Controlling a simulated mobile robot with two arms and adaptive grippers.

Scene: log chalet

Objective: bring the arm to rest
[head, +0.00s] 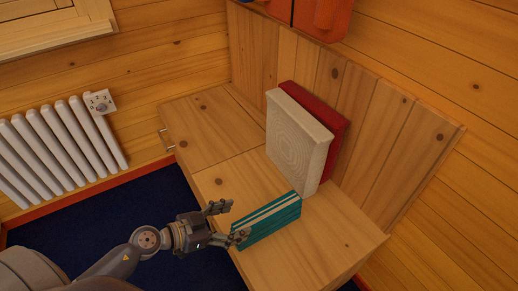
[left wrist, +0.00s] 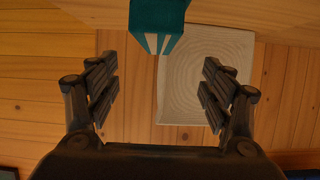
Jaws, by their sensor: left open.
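My left gripper (head: 226,222) is open and empty at the front edge of the wooden bench. A teal book or box with pale stripes (head: 267,221) stands on the bench just beyond the fingers. In the left wrist view my left gripper (left wrist: 159,95) shows both fingers spread wide, and the teal object (left wrist: 158,22) is at the top, beyond the fingertips. I cannot tell from the head view whether one finger touches it. My right gripper is not in view.
A cream box (head: 297,145) and a red one (head: 325,120) stand upright against the bench's wooden back. The bench's left part (head: 205,130) is clear. A white radiator (head: 60,145) is on the left wall. Dark blue carpet (head: 110,225) covers the floor.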

